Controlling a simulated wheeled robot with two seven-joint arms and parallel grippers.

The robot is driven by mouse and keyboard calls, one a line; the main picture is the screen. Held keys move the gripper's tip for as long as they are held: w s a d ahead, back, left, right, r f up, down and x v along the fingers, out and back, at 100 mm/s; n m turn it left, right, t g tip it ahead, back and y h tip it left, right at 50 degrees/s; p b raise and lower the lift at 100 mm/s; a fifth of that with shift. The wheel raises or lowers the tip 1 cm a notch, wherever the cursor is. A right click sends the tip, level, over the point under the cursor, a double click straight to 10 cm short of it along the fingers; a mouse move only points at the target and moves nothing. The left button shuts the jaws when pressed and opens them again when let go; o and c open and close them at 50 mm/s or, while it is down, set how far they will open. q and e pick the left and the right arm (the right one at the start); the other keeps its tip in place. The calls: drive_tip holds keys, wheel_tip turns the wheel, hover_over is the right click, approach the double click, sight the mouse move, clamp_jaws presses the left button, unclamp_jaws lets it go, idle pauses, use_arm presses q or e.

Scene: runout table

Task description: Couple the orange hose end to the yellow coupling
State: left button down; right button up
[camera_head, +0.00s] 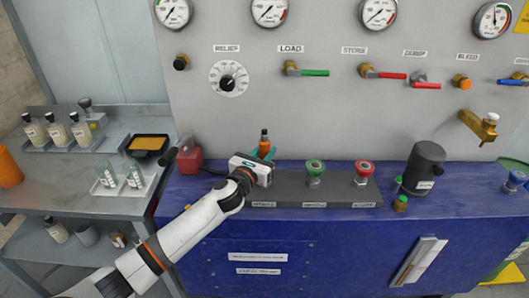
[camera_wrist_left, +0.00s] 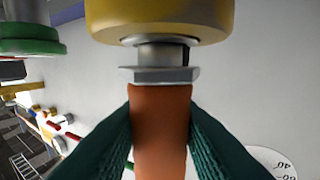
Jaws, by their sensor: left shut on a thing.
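In the left wrist view my left gripper (camera_wrist_left: 160,140) has its teal fingers shut on the orange hose end (camera_wrist_left: 160,125). Its grey metal collar and short stem point at the yellow coupling (camera_wrist_left: 160,18). The stem meets the coupling's face in the picture; I cannot tell whether it is inside it or just in front. In the head view my left gripper (camera_head: 267,153) is above the left part of the dark block, with the upright orange hose end (camera_head: 264,137) between its fingers. The yellow coupling is hidden there behind the gripper. My right gripper is not in view.
The dark block (camera_head: 336,190) also carries a green coupling (camera_head: 314,168) and a red one (camera_head: 363,170), close to the gripper's right. A gauge panel (camera_head: 330,110) rises behind.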

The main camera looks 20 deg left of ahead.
use_arm(q)
drive_tip(key=shift+s+f+b, duration=0.1)
drive_tip(key=shift+f+b, duration=0.2)
drive_tip(key=shift+f, duration=0.2)
drive_tip(key=c, duration=1)
unclamp_jaws()
drive_tip(key=shift+c, duration=0.2)
drive_tip(key=s+a+b, duration=0.1)
drive_tip(key=s+a, duration=0.1)
drive_tip(key=s, duration=0.9)
drive_tip(key=shift+s, duration=0.35)
